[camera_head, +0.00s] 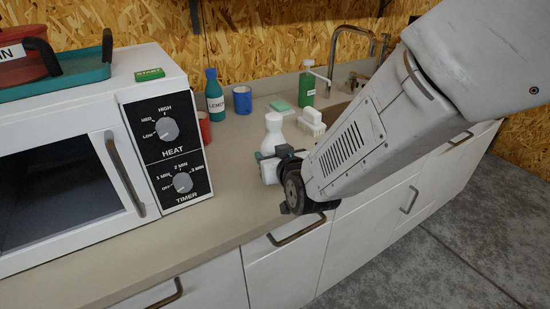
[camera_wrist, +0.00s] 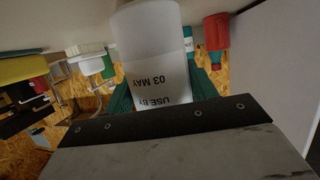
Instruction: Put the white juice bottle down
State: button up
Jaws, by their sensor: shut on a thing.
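The white juice bottle (camera_head: 273,135) stands out near the front of the counter, roughly upright, in the head view. My gripper (camera_head: 274,156) is shut around its body from the front right. In the wrist view, which is upside down, the bottle (camera_wrist: 150,42) fills the top middle, with a label reading "USE BY 03 MAY". The teal fingers of my gripper (camera_wrist: 163,92) lie on both sides of it. The bottle's base is partly hidden by the gripper, and I cannot tell whether it touches the counter.
The beige counter (camera_head: 232,205) has free room in front. A microwave (camera_head: 160,130) stands left.

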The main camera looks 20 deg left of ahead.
jog(key=shift+f, duration=0.55)
jog(key=shift+f, duration=0.1)
jog(key=o, duration=1.3)
jog(key=v, duration=1.2)
jog(key=shift+d, duration=0.1)
